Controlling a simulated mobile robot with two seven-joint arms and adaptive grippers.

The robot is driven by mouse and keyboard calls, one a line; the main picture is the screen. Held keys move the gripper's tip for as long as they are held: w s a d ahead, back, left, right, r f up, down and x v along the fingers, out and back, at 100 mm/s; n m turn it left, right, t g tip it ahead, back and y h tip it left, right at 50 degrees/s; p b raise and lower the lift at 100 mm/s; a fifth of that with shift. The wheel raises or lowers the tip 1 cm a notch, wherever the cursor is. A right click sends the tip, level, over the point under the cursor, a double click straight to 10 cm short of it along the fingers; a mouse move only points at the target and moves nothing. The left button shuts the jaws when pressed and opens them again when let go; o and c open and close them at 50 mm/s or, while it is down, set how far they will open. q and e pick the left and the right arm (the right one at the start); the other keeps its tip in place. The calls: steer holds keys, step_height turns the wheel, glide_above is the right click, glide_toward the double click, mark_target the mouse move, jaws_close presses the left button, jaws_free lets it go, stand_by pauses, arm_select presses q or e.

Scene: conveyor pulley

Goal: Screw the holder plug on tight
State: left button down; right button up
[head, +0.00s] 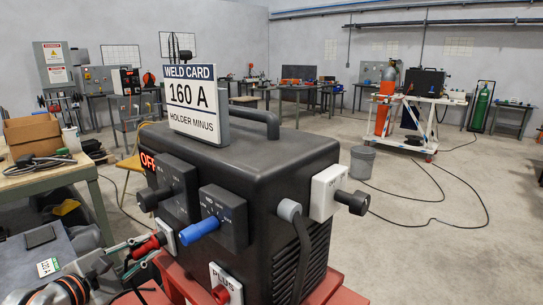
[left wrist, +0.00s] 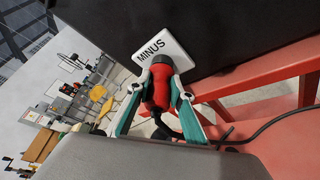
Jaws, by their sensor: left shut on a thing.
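The red holder plug (left wrist: 160,88) is at the socket on the white MINUS plate (left wrist: 163,49), low on the black welding machine (head: 240,170). Its front end is against the plate's socket; how deep it sits is hidden. My left gripper (left wrist: 162,92) is shut around the plug, one teal-sided finger on each side. In the head view the left gripper (head: 146,247) and red plug (head: 150,244) show at the machine's lower left edge. A black cable (left wrist: 165,128) leaves the plug's rear. My right gripper is not in view.
A weld card (head: 194,102) on top reads 160 A, HOLDER MINUS. A PLUS plate (head: 232,284) with a red part sits low on the front. A blue knob (head: 199,229) and black knobs stick out above. The machine stands on a red stand (head: 172,283).

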mark_target(138, 253)
arm_select(q)
steer(key=c, duration=1.7)
jaws_free()
steer(key=shift+m+t, duration=0.3)
steer(key=shift+m, duration=0.1)
steer(key=shift+v, duration=1.8)
steer(key=shift+p+v, duration=0.35)
steer(key=shift+v, duration=1.3)
steer(key=shift+d+r, duration=0.1)
